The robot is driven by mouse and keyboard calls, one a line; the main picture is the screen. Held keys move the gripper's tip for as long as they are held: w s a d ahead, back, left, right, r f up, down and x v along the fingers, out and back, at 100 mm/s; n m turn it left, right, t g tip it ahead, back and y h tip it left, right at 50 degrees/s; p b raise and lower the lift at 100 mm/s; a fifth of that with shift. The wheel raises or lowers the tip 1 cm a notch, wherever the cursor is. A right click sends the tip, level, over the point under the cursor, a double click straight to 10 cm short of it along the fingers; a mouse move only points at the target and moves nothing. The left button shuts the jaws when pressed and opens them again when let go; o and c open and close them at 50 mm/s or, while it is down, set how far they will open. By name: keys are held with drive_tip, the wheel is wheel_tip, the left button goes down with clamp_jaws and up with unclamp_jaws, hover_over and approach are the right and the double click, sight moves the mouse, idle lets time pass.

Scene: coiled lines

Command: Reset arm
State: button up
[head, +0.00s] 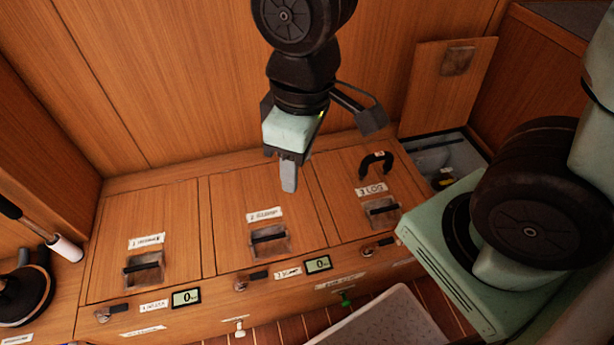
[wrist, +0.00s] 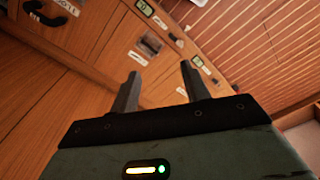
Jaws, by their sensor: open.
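My gripper (head: 290,178) hangs from my arm above the wooden locker tops, over the middle lid (head: 240,195) in the head view. In the wrist view my gripper (wrist: 160,85) shows its two dark fingers apart, with nothing between them. No object is held, and the fingers look clear of the wood.
A left lid (head: 170,215) and a right lid (head: 345,170) flank the middle one; a black handle (head: 376,160) stands on the right one. An open compartment (head: 445,155) lies at the far right, its panel (head: 450,85) upright. A plunger-like tool (head: 65,247) is at left. A pale tray (head: 385,322) sits in front.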

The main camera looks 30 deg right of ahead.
drive_tip(key=shift+m, duration=0.3)
drive_tip(key=s, duration=0.1)
drive_tip(key=s+a+r, duration=0.1)
drive_tip(key=s, duration=0.3)
drive_tip(key=shift+a+r, duration=0.2)
drive_tip(key=shift+a, duration=0.05)
wheel_tip(320, 180, up, 14)
drive_tip(key=p, duration=1.4)
